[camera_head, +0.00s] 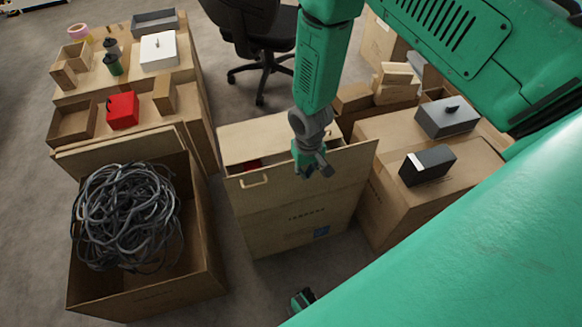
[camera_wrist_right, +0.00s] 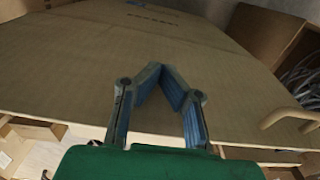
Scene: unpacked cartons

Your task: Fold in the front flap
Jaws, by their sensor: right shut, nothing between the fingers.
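The cardboard carton (camera_head: 275,235) stands on the floor in the middle of the head view. Its front flap (camera_head: 345,170) stands up along the near side, with a looped handle (camera_head: 255,181) at its left end. The flap's face also fills much of the right wrist view (camera_wrist_right: 70,60), with the handle (camera_wrist_right: 290,116) at the right. My right gripper (camera_head: 318,172) is at the flap's upper edge, near its middle, on the outer side. Its blue fingertips (camera_wrist_right: 160,85) meet in front of the cardboard, shut and empty. Contact with the flap is unclear.
An open carton of tangled cables (camera_head: 125,215) stands at the left. A carton at the right bears a dark box (camera_head: 427,165) and a grey box (camera_head: 447,117). An office chair (camera_head: 255,40) stands behind. A little red (camera_head: 252,164) shows inside the middle carton.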

